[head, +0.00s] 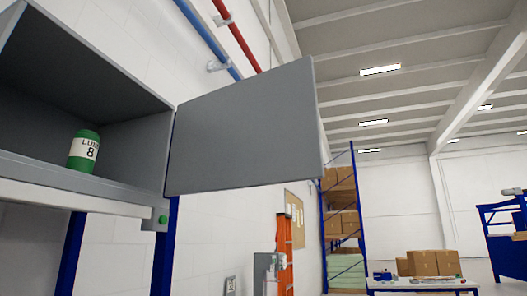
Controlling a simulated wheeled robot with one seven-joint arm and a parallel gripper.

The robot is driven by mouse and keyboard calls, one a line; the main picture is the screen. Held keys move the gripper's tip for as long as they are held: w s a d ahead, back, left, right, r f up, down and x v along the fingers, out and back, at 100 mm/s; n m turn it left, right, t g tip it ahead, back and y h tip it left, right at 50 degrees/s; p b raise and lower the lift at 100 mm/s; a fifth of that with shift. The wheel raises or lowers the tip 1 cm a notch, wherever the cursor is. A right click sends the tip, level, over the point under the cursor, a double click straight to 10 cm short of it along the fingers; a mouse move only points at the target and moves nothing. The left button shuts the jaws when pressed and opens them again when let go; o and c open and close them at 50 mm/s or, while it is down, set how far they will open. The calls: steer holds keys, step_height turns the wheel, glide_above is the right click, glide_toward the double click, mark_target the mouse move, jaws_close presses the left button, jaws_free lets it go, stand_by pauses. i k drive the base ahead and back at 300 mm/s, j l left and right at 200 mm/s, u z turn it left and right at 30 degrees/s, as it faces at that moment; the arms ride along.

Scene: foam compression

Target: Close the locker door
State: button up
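The locker (60,172) is a grey open box at the left, raised on blue posts. Its grey door (245,130) stands wide open, swung out to the right of the opening, and its flat face shows. A green bottle with a white label (84,151) stands inside the locker near the front. A small green round button or knob (162,219) is on a grey block below the locker's right front corner. My gripper is not in view.
Blue and red pipes (237,36) run up the white wall behind the door. An orange ladder (285,240), a blue rack with boxes (341,205) and a table with cartons (425,283) stand farther back. The space right of the door looks clear.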

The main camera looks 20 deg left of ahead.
mark_target(262, 130)
steer(key=i+u, duration=0.1)
steer(key=i, duration=0.8)
steer(key=i+l, duration=0.2)
steer(key=i, duration=0.75)
steer(key=i+u, duration=0.15)
steer(key=u, duration=3.3)
